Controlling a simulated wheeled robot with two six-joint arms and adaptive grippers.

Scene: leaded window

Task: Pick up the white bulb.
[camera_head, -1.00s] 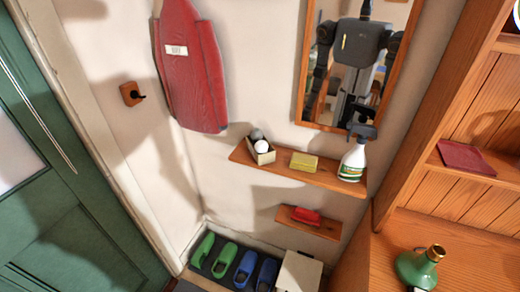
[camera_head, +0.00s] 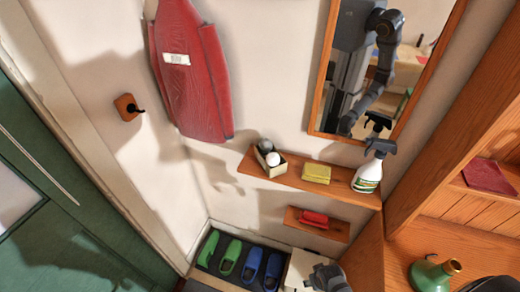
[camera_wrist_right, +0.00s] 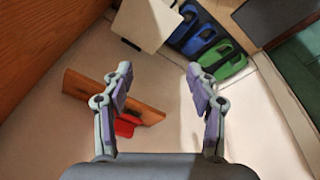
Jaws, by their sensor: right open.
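The white bulb (camera_head: 273,159) is round and sits in a small open pale box (camera_head: 276,171) on the upper wooden shelf in the head view. A dark grey round thing (camera_head: 265,146) is beside it in the same box. My right gripper (camera_wrist_right: 159,75) is open in the right wrist view, with nothing between its fingers. The bulb is not in that wrist view. A grey part of my arm shows at the bottom edge of the head view, low and apart from the bulb. My left gripper is not in view.
The upper shelf (camera_head: 340,194) also holds a yellow block (camera_head: 316,173) and a spray bottle (camera_head: 368,172). A lower shelf (camera_head: 337,231) carries a red item (camera_head: 313,219). A mirror (camera_head: 323,110) hangs above. Green and blue shoes (camera_head: 252,265) stand below.

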